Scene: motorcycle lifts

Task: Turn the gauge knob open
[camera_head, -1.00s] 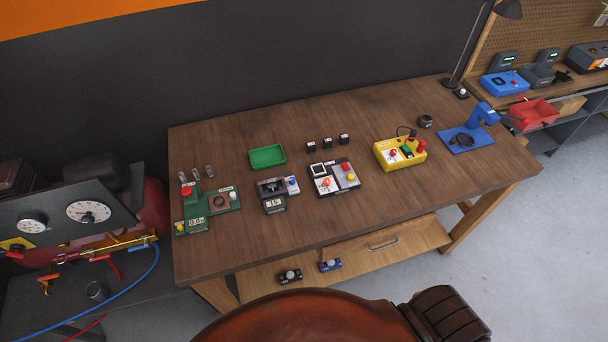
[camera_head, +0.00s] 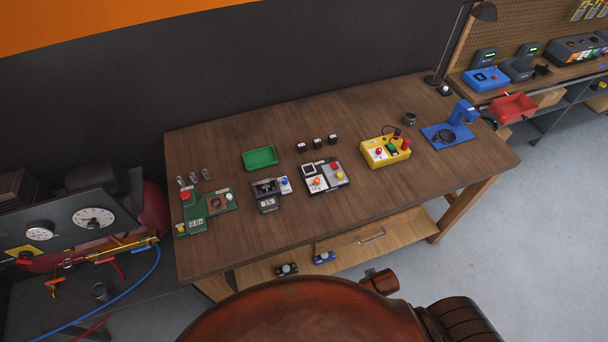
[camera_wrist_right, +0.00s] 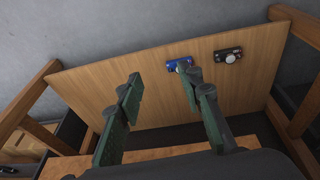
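At the left of the head view a dark panel carries a large round white gauge (camera_head: 93,218) with a dark centre and a smaller white gauge (camera_head: 40,233). I cannot tell which part is the gauge knob. On the low shelf under the bench lie a blue device (camera_head: 324,257) and a black device (camera_head: 287,269). The right wrist view shows the blue device (camera_wrist_right: 178,64) and the black device (camera_wrist_right: 229,56), each with a round pale part. My right gripper (camera_wrist_right: 161,74) is open and empty, its fingers apart over this shelf. My left gripper is out of view.
The wooden workbench (camera_head: 300,220) holds several small devices, including a green one (camera_head: 193,213), a yellow box (camera_head: 385,151) and a green tray (camera_head: 260,159). A blue hose (camera_head: 135,288) hangs at the left. Grey floor at the right is clear.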

